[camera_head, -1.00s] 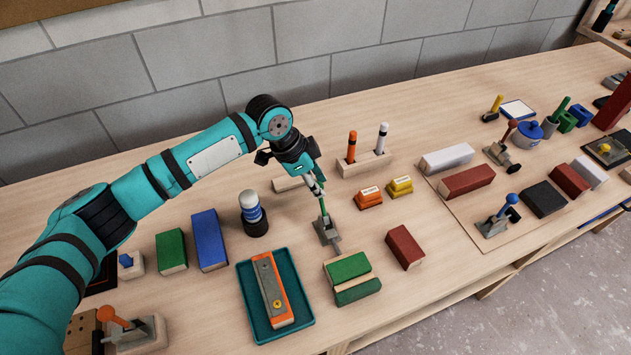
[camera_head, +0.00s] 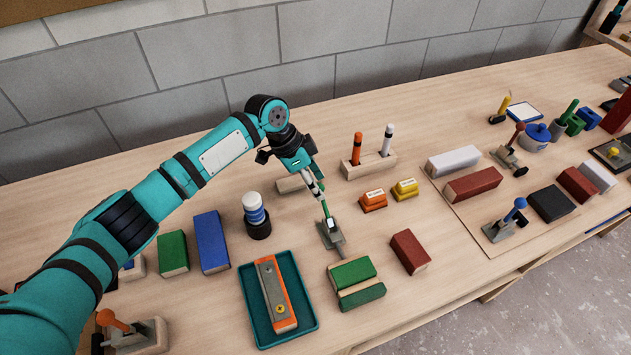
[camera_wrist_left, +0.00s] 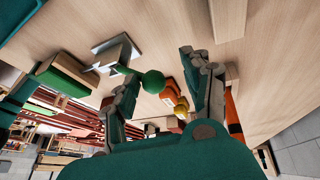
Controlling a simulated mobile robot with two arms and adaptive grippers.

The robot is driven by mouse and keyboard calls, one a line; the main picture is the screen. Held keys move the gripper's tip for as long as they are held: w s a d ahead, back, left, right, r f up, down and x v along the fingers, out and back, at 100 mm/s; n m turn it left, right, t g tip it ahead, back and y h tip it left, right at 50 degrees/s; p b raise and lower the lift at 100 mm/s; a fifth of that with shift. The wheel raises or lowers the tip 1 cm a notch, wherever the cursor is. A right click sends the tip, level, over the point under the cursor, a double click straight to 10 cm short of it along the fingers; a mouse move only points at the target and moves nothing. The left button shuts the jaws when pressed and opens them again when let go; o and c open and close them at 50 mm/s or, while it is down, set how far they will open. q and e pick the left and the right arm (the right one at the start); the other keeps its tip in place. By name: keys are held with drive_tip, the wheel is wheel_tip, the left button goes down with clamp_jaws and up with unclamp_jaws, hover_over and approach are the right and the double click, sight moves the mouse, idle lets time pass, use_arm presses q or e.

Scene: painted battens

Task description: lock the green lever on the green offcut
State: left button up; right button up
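The green lever (camera_head: 326,211) rises from a grey clamp (camera_head: 332,238) on the table; its round green knob (camera_wrist_left: 153,82) shows large in the left wrist view. The green offcut (camera_head: 350,272) lies just in front of the clamp, with another green face below it. My left gripper (camera_head: 317,190) is above the clamp at the top of the lever. In the left wrist view its fingers (camera_wrist_left: 165,95) are spread apart, with the knob between them, nearer the left finger. I cannot tell whether they touch. My right gripper is not in view.
A teal tray (camera_head: 250,315) holding an orange-and-grey piece is left of the offcut. A dark red block (camera_head: 408,252) lies to the right. Orange (camera_head: 373,201) and yellow (camera_head: 404,189) blocks stand behind. A blue-and-white cylinder (camera_head: 254,210) stands left of the clamp.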

use_arm(q)
drive_tip(key=shift+s+r, duration=0.1)
drive_tip(key=shift+r, duration=0.05)
drive_tip(key=shift+r, duration=0.25)
drive_tip(key=v, duration=1.1)
drive_tip(key=shift+a, duration=0.2)
